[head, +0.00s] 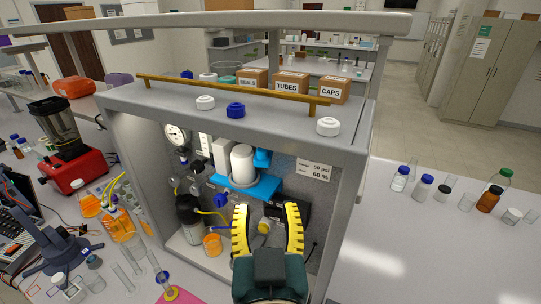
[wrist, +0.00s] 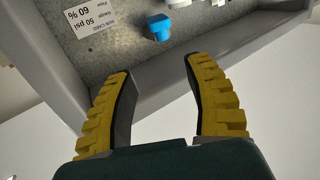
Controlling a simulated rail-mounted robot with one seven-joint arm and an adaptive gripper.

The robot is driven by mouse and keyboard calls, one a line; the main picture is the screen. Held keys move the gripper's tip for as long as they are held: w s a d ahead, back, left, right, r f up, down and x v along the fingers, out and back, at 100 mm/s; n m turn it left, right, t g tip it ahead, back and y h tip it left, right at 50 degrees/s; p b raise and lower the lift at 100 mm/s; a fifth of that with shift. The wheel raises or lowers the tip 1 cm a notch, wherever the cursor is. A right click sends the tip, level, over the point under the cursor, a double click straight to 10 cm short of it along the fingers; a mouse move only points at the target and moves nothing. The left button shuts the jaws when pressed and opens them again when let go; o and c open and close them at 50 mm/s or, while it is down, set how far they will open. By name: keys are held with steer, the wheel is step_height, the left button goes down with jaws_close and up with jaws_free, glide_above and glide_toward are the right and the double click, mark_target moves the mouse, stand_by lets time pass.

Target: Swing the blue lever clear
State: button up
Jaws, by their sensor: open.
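A bright blue piece (head: 262,158), probably the blue lever, sits on the back wall inside the grey cabinet, right of a white cylinder (head: 242,164). A blue piece also shows at the top of the wrist view (wrist: 158,27), beyond the fingertips. My gripper (head: 266,210) is at the cabinet's open front, below the blue piece in the head view. Its yellow ribbed fingers are spread with nothing between them, as the wrist view also shows (wrist: 158,68). The fingers and wrist hide part of the cabinet's lower interior.
A blue bracket (head: 245,187) and a blue knob (head: 221,200) are left of the blue piece. A label card (head: 314,171) is to its right. The cabinet's right side wall (head: 346,205) and top (head: 280,125) bound the opening.

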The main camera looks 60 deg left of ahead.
mark_target(263, 159)
steer(key=p+x, duration=0.2)
steer(key=x, duration=0.5)
steer(key=p+x, duration=0.2)
steer(key=x, duration=0.6)
steer(key=shift+s+a+r, duration=0.1)
steer(key=shift+a, duration=0.7)
steer(key=shift+w, duration=0.2)
steer(key=shift+d, duration=0.1)
steer(key=c, duration=0.9)
